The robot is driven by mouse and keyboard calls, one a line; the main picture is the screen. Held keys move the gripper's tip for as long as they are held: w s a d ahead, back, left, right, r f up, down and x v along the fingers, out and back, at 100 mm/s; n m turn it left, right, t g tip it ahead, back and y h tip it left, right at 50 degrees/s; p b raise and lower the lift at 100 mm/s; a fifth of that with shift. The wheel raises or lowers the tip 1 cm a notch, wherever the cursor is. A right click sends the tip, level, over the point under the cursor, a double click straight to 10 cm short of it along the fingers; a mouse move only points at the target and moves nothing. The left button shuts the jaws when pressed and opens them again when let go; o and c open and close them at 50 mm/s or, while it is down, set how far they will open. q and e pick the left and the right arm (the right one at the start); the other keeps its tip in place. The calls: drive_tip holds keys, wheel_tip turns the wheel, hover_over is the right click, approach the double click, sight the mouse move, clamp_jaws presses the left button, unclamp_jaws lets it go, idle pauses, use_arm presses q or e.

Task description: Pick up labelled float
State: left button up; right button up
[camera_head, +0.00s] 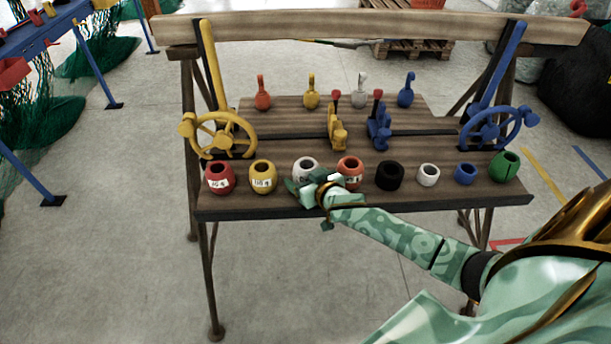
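A row of ring-shaped floats stands along the front of the wooden bench (280,205). A red float (218,178) and a yellow float (263,177) at the left carry white labels with dark print. A white float (306,167) and an orange-red float (350,168) stand in the middle; the orange-red one shows part of a label. My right gripper (316,190) is at the bench's front edge, in front of these two, and hides their lower parts. I cannot tell whether its fingers are open or touch a float. My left gripper is not in view.
A black float (389,176), small white float (428,175), blue float (465,174) and green float (504,166) stand to the right. Behind are a yellow handwheel (222,132), a blue handwheel (492,128) and several upright coloured pieces. The floor before the bench is clear.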

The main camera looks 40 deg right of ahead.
sight(306, 167)
drive_tip(key=shift+r, duration=0.1)
drive_tip(key=c, duration=0.8)
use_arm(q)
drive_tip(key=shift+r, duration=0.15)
use_arm(e)
drive_tip(key=shift+o, duration=0.2)
drive_tip(key=shift+r, duration=0.1)
drive_tip(key=shift+r+p, duration=0.3)
drive_tip(key=shift+r, duration=0.05)
wheel_tip(306, 167, up, 3)
drive_tip(key=shift+f+p, duration=0.1)
drive_tip(key=shift+p, duration=0.8)
use_arm(q)
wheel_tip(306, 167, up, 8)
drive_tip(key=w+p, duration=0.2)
drive_tip(key=p, duration=0.4)
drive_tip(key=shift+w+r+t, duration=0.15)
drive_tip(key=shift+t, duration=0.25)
use_arm(e)
drive_tip(key=s+d+r, duration=0.1)
drive_tip(key=s+r, duration=0.8)
drive_tip(key=s, duration=0.5)
drive_tip(key=shift+d+r, duration=0.15)
drive_tip(key=shift+d, duration=0.1)
